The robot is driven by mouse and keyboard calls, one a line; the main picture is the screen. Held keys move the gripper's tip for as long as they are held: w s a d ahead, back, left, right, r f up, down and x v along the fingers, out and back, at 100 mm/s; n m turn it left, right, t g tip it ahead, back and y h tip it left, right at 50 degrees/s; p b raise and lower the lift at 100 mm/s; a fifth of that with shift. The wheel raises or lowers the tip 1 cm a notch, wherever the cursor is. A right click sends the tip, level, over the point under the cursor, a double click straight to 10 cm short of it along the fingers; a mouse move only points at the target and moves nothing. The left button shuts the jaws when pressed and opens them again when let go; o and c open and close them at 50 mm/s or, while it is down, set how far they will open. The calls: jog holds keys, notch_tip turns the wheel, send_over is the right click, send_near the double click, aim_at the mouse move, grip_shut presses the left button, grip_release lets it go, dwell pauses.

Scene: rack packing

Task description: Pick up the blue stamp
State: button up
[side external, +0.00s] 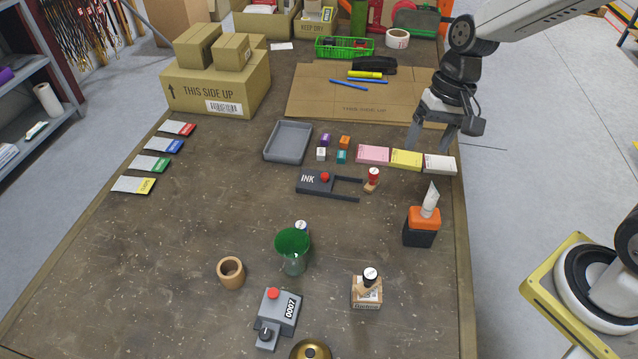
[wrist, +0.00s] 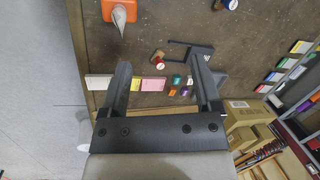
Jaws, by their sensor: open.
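In the wrist view the blue stamp (wrist: 231,4) shows at the top edge, cut off by the frame. My gripper (side external: 428,147) is open and empty at the right side of the table, above the pads and well away from the blue stamp. In the wrist view my gripper (wrist: 159,62) has its fingers wide apart with nothing held.
A red-topped stamp (side external: 372,178) stands by the INK holder (side external: 316,184). A black-topped stamp (side external: 369,277) is on a small box.

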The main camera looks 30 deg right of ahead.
jog(key=w+a+m+g+y, duration=0.4)
jog(key=w+a+m+y, duration=0.6)
jog(key=w, duration=0.4)
send_near(305, 224)
jog(key=shift+a+f+n, duration=0.4)
jog(key=shift+a+f, duration=0.45)
jog(key=shift+f, duration=0.35)
jog(key=shift+x, duration=1.3)
jog(key=shift+a, duration=0.1)
jog(key=shift+x, duration=2.5)
